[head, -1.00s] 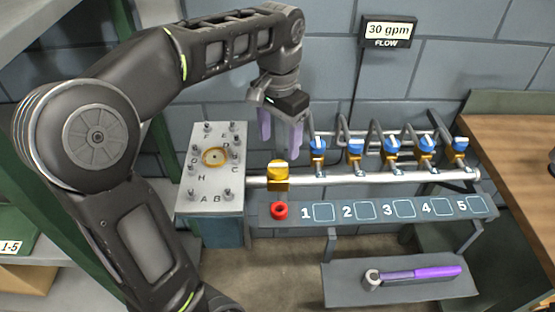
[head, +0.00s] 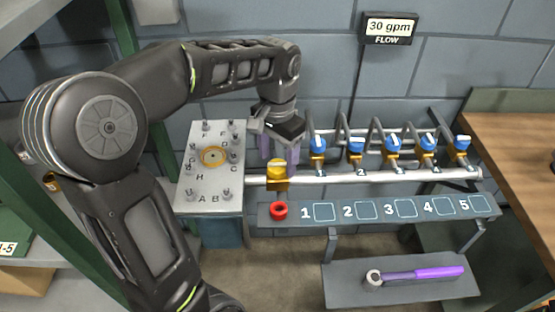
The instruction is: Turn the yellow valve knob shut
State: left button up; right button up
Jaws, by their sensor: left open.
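The yellow valve knob (head: 277,168) sits on the left part of a horizontal silver pipe, beside the casing plate, with a pale mark across its top. My left gripper (head: 280,152) points down just behind and above the knob. Its purple-grey fingers are apart, and the knob partly hides their tips. I cannot tell whether a finger touches the knob. My right gripper is not in view.
Several blue-topped valves (head: 357,145) line the pipe to the right. A bolted casing plate (head: 212,200) stands at left. A red ring (head: 279,211) lies on the numbered shelf. A purple-handled tool (head: 425,273) lies on the lower shelf. A flow sign (head: 388,29) reads 30 gpm.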

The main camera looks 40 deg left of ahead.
pick_arm(q)
jog(key=shift+f, duration=0.7)
jog(key=c, duration=1.4)
